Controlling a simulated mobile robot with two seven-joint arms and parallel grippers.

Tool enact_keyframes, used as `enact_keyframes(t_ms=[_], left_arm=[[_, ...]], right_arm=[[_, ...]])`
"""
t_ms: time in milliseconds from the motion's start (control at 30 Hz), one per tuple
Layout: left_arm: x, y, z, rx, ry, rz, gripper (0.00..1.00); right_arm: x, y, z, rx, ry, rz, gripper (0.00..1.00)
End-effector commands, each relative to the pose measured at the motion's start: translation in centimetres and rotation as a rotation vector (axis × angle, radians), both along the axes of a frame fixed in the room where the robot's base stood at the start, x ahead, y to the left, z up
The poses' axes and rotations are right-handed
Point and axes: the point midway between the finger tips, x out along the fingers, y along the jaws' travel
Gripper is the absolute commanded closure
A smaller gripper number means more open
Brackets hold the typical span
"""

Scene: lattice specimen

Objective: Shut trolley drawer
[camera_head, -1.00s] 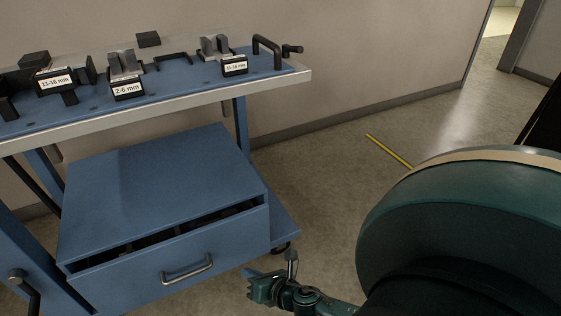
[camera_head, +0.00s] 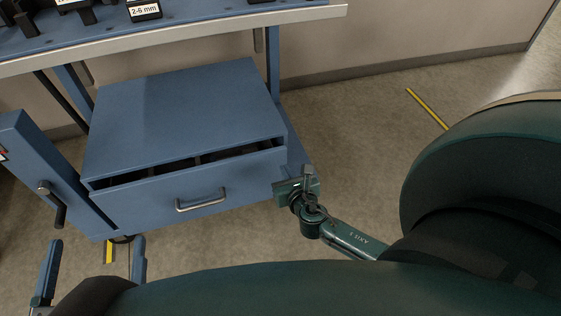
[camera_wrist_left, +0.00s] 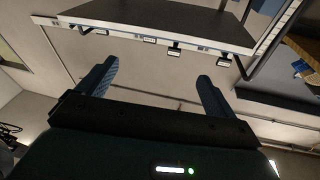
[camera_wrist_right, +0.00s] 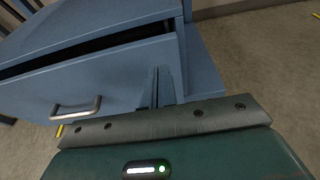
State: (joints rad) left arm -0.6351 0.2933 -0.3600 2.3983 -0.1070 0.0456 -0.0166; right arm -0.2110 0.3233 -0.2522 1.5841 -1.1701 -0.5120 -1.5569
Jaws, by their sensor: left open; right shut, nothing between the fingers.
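The blue trolley drawer (camera_head: 150,204) stands partly open, with a dark gap between its front panel and the cabinet (camera_head: 180,110). Its grey bar handle (camera_head: 201,200) is on the front and also shows in the right wrist view (camera_wrist_right: 76,109). My right gripper (camera_head: 293,187) is shut and empty beside the right end of the drawer front. In the right wrist view its fingers (camera_wrist_right: 157,88) overlap the right part of the front; I cannot tell whether they touch it. My left gripper (camera_head: 92,258) is open and empty at the lower left, away from the drawer.
The trolley's worktop edge (camera_head: 190,37) overhangs the cabinet, with labelled holders (camera_head: 143,10) on top. A blue upright with a dark lever (camera_head: 52,203) stands left of the drawer. The floor to the right is clear apart from a yellow strip (camera_head: 427,108).

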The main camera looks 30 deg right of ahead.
Motion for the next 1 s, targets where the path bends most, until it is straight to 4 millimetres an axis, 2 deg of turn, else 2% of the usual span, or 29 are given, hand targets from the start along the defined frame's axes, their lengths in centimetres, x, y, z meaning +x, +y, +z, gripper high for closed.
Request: enact_keyframes(t_ms=[100,300,800,1000], left_arm=[[0.0,-0.3,0.0,-0.023,-0.002,-0.013,0.08],[0.1,-0.4,0.2,-0.042,-0.006,-0.017,0.08],[0.1,-0.3,0.4,-0.046,-0.009,-0.019,0.08],[0.1,-0.3,0.3,-0.047,-0.008,-0.019,0.08]], right_arm=[[2.3,-0.7,-0.6,-0.001,-0.003,0.000,1.00],[4.6,-1.3,-0.5,0.000,0.000,0.000,1.00],[5.4,-1.5,-0.4,0.001,0.001,0.001,1.00],[8.3,-2.3,-0.5,-0.001,-0.001,0.002,1.00]])
